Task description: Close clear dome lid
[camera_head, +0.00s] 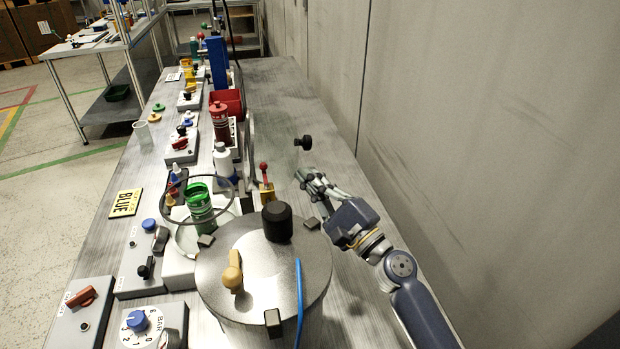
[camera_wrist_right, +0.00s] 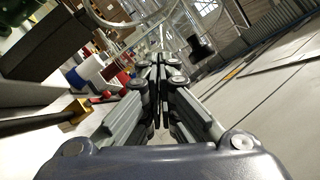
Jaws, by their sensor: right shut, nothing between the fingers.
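The clear dome lid is nearly invisible in the head view; its black knob (camera_head: 303,142) stands out to the right, above the bench's right side. The lid looks raised and tipped on its side. In the right wrist view, clear curved edges and the black knob (camera_wrist_right: 201,47) show ahead of the fingers. A dark ring (camera_head: 232,190) surrounds a green jar (camera_head: 201,207) over a pale round base. My right gripper (camera_head: 302,175) is shut and empty, just below the knob in the head view; its closed fingertips (camera_wrist_right: 161,62) also show in the wrist view. Contact with the lid cannot be told.
A large metal vessel (camera_head: 215,265) with a black cap (camera_head: 277,221) stands in front. A small red-knobbed lever (camera_head: 265,185) is left of my right gripper. Control boxes and bottles line the bench's left side. A wall (camera_head: 450,120) bounds the right; the bench's right strip is mostly clear.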

